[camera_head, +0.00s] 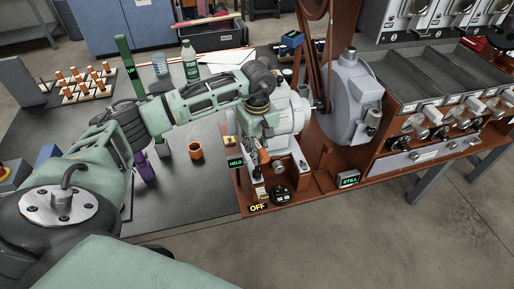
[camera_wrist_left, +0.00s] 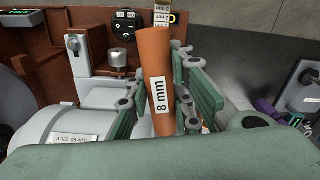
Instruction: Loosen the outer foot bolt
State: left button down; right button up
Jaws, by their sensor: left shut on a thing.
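My left gripper (camera_head: 263,150) is over the brown base plate, at the near end of the grey motor (camera_head: 291,115). In the wrist view its green finger pads (camera_wrist_left: 163,100) are shut on an orange cylindrical tool marked "8 mm" (camera_wrist_left: 155,60). The tool also shows below the gripper in the head view (camera_head: 263,157). It stands roughly upright in the wrist view with a slight lean. The grey motor housing (camera_wrist_left: 60,125) lies beside the fingers. I cannot make out the outer foot bolt; the tool's far end and any contact are hidden. My right gripper is not in view.
A "HELD" sign (camera_head: 235,162), an "OFF" sign (camera_head: 258,207) and a black dial switch (camera_head: 281,196) are close by. A "STILL" sign (camera_head: 349,180) is farther right. An orange cup (camera_head: 196,150) and a purple item (camera_head: 145,168) stand on the dark table (camera_head: 190,195), whose front is clear.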

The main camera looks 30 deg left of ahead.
aim_at(257, 143)
pick_arm(q)
jog(key=n, duration=2.1)
jog(key=shift+m, duration=0.7)
jog(key=shift+r+p, duration=0.95)
jog(key=shift+r, duration=0.7)
